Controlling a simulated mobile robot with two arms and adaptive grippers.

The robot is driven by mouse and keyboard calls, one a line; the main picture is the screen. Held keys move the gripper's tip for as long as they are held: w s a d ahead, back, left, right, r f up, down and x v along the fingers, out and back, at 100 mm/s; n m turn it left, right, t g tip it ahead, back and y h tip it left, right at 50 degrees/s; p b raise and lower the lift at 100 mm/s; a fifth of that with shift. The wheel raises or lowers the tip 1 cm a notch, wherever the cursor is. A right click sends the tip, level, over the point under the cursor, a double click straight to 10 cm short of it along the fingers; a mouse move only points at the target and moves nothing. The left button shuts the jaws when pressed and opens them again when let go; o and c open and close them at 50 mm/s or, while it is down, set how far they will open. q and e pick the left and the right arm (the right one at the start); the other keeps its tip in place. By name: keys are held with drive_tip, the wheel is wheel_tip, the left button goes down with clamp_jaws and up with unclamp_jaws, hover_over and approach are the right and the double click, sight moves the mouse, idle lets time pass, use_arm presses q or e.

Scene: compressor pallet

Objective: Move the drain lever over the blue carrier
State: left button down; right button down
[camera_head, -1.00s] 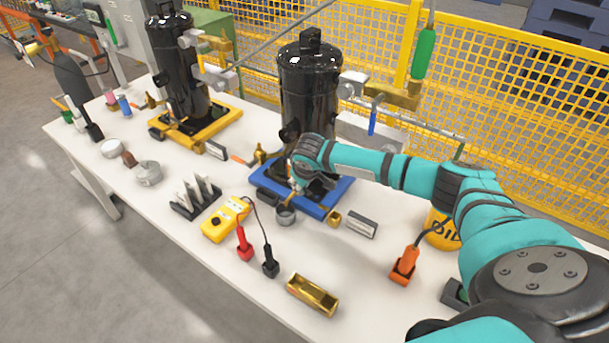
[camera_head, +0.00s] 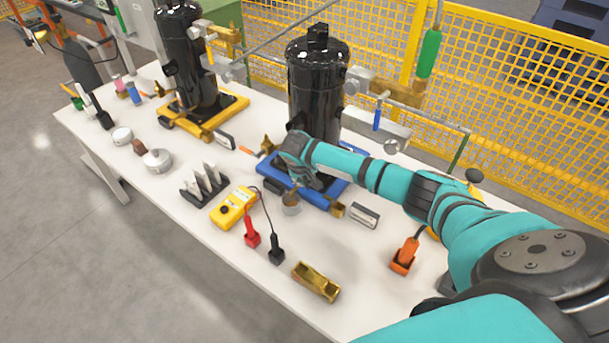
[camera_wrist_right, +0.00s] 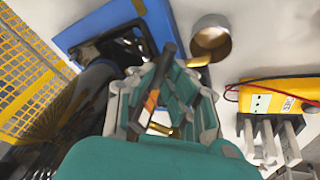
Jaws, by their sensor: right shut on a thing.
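The blue carrier (camera_head: 312,200) lies on the white table under the right-hand black tank (camera_head: 316,85); its blue plate also shows in the wrist view (camera_wrist_right: 95,28). My right gripper (camera_head: 289,178) is over the carrier's front left part, beside the tank; its fingertips are hard to see in the head view. In the wrist view my right gripper (camera_wrist_right: 165,85) is shut on a dark, slim lever (camera_wrist_right: 168,52) with an orange patch, taken as the drain lever. Whether the lever touches anything below is unclear. My left gripper is out of view.
A round metal cup (camera_head: 291,206) stands close in front of the carrier. A yellow meter (camera_head: 233,208) with red and black probes, a slotted rack (camera_head: 204,184) and a brass trough (camera_head: 316,282) lie nearer. A second tank stands on a yellow carrier (camera_head: 213,118) at left.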

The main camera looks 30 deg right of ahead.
drive_tip(key=c, duration=1.4)
unclamp_jaws()
drive_tip(key=shift+o, duration=0.2)
drive_tip(key=v, duration=1.2)
